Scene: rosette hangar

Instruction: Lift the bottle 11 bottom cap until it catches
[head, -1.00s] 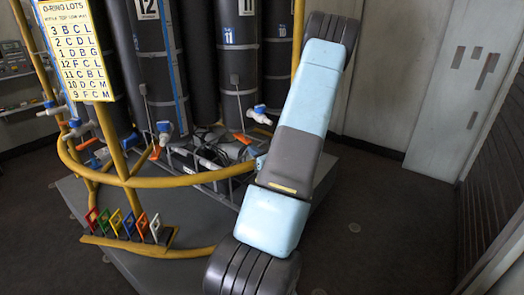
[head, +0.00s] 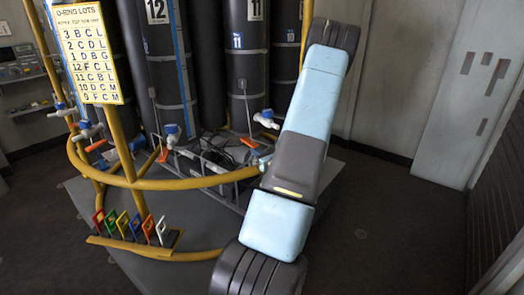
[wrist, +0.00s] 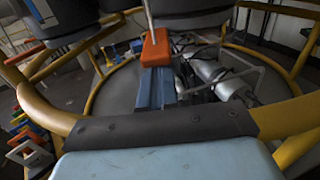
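Bottle 11 (head: 242,88) is a dark upright cylinder behind the yellow rail, with blue "11" tape and a thin rod down its front. An orange lever (head: 249,143) sits at the foot of that rod; in the wrist view the orange lever (wrist: 155,48) is large at centre. My gripper (wrist: 155,88) shows as two blue fingers side by side, almost touching. The lever covers their far ends, so the fingertips are hidden and contact cannot be told. In the head view my arm mostly hides the gripper (head: 264,161). The bottom cap itself is not clearly visible.
A yellow rail (head: 200,181) curves around the bottles, and my wrist is close over it. Bottle 12 (head: 163,80) stands left. White-and-blue valves (head: 168,130), pipes, a lot chart (head: 86,52) and a rack of coloured tags (head: 133,226) are nearby. Floor at right is clear.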

